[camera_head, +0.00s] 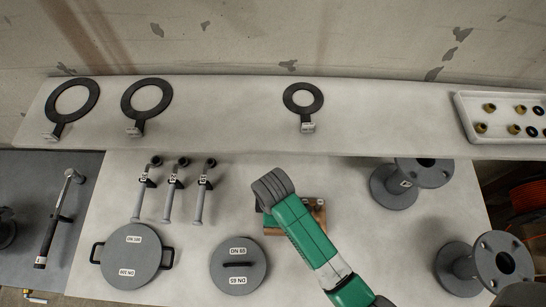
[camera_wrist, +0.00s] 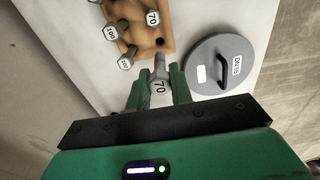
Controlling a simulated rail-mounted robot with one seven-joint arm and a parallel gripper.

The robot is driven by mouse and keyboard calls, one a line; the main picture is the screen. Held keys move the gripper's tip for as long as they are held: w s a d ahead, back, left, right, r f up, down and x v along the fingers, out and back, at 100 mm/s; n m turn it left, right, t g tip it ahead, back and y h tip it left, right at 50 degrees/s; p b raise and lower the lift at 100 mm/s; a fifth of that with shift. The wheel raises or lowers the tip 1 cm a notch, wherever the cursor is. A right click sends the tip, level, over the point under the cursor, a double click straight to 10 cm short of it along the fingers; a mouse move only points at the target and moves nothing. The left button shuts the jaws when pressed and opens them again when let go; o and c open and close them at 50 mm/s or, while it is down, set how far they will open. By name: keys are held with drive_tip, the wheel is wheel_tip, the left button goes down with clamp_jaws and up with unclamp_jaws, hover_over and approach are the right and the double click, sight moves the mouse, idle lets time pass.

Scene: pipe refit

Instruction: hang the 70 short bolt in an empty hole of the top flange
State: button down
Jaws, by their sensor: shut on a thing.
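In the wrist view my gripper (camera_wrist: 158,76) is shut on a short grey bolt marked 70 (camera_wrist: 160,87), its label facing the camera. The bolt is close beside an orange-brown wooden block (camera_wrist: 182,12) with a dark empty hole; I cannot tell whether its tip is clear of the block. Another bolt marked 70 (camera_wrist: 152,18) and two bolts with longer numbers (camera_wrist: 111,32) stand in the block. In the head view my green arm hides the gripper and bolt. Flanged pipe pieces stand at the right (camera_head: 398,188) and lower right (camera_head: 503,262); I cannot tell which flange is the top one.
A round grey DN 65 lid (camera_head: 239,280) lies left of my arm, with a larger two-handled lid (camera_head: 131,275) farther left. Several tagged tools or bolts (camera_head: 170,200) lie behind them. Ring gaskets (camera_head: 303,90) and a white tray (camera_head: 490,138) are on the back shelf.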

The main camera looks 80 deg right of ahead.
drive_tip(key=shift+r+p, duration=2.1)
drive_tip(key=shift+p, duration=0.05)
drive_tip(key=shift+f, duration=0.1)
drive_tip(key=shift+w, duration=0.1)
